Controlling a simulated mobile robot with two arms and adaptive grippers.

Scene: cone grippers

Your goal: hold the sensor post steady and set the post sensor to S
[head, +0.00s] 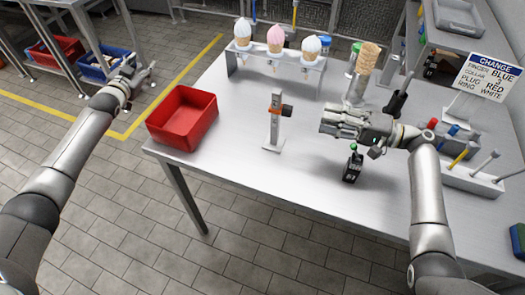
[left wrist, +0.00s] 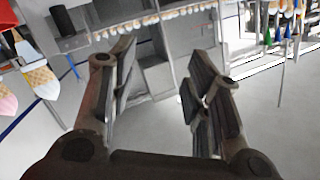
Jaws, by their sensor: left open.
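The sensor post (head: 273,128) stands upright on the metal table, left of the middle. A small orange and black sensor (head: 286,110) sits on its right side near the top; its setting is too small to read. My left gripper (head: 142,76) is over the floor beyond the table's left edge, far from the post. In the left wrist view its fingers (left wrist: 160,95) are spread with nothing between them. My right gripper (head: 328,122) is above the table, right of the post and apart from it. Whether its fingers are open or shut is unclear.
A red bin (head: 183,116) stands on the left table corner. An ice-cream cone rack (head: 275,62) is behind the post. A black device (head: 353,165) stands below my right gripper. A sign (head: 488,78) and tool block (head: 470,176) are at right. The front table is clear.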

